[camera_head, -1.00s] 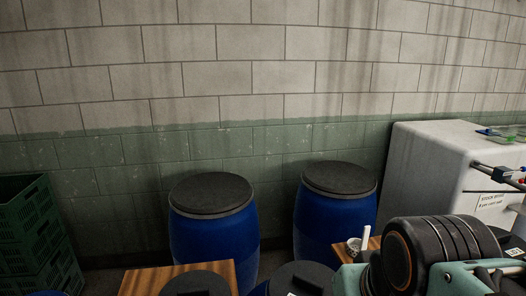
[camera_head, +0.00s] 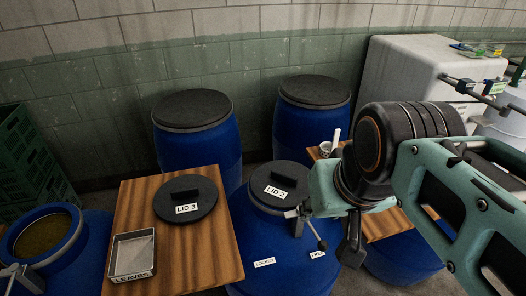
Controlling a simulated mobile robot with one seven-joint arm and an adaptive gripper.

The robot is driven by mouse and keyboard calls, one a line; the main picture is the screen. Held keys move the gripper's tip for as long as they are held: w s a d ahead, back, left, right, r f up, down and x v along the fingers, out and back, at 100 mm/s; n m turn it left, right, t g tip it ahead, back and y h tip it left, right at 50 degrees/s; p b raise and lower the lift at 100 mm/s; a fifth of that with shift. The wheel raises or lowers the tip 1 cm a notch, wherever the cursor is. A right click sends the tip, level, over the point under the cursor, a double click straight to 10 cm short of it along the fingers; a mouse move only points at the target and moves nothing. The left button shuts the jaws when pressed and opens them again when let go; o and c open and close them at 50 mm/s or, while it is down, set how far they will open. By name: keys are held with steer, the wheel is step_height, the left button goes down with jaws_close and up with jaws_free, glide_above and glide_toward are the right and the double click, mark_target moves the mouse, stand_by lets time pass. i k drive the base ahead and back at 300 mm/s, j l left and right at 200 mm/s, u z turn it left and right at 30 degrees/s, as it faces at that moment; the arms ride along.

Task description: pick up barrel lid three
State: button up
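Barrel lid three (camera_head: 204,207) is a round black disc with a raised bar handle and a white "LID 3" label. It lies flat on the wooden table (camera_head: 219,263) at centre left, apart from my arm. My gripper (camera_head: 352,248) shows only in part as a dark piece below the teal wrist, to the right of the lid and by the "LID 2" barrel. I cannot make out its fingers or whether it is open. Nothing is seen held in it.
A metal "LEAVES" tray (camera_head: 133,254) stands on the table before the lid. A blue barrel with lid two (camera_head: 267,181) and a clamp stands right of the table. An open barrel (camera_head: 47,232) is at left; two closed barrels (camera_head: 198,140) (camera_head: 311,119) stand behind.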

mark_target(185, 199)
steer(key=k, duration=1.15)
